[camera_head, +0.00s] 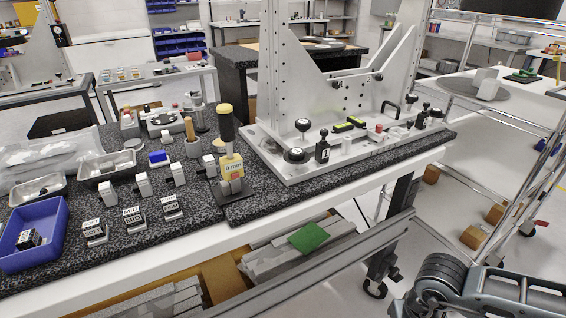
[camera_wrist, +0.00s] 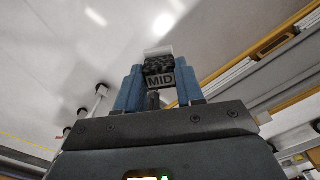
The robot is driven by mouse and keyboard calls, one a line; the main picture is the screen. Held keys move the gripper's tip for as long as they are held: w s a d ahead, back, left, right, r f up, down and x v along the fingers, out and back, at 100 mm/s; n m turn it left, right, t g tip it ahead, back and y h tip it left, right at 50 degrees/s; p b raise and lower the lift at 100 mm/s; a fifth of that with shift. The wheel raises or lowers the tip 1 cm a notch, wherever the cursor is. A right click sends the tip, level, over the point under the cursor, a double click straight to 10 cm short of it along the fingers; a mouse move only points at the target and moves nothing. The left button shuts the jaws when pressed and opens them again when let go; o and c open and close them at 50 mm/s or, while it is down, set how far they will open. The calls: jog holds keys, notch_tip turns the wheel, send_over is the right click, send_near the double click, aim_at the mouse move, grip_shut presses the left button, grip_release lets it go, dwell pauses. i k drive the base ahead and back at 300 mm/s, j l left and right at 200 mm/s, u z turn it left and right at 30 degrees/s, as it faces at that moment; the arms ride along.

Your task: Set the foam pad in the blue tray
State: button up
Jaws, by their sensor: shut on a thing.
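My gripper (camera_wrist: 159,85) has blue fingers and is shut on a small dark speckled block with a white top and a label reading MID, which looks like the foam pad (camera_wrist: 159,66). The head view shows part of my arm at the lower right, but neither the gripper nor the held pad can be made out there. The blue tray (camera_head: 38,262) sits at the left end of the dark speckled bench top. A small black block with a white label (camera_head: 29,239) lies in it.
Several labelled blocks (camera_head: 133,219) stand on the bench right of the tray. Metal trays (camera_head: 112,166) and white clamps (camera_head: 144,186) sit behind. A yellow-bodied tool (camera_head: 231,172) and a tall metal fixture (camera_head: 330,125) stand further right. A green sheet (camera_head: 308,237) lies below the bench.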

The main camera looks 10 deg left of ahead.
aim_at(44, 226)
jog(key=i+l+u, duration=0.15)
jog(key=u, duration=1.5)
jog(key=l+u, duration=0.1)
jog(key=l, duration=0.95)
jog(key=l+u, duration=0.1)
jog(key=l, duration=0.95)
jog(key=k, duration=0.05)
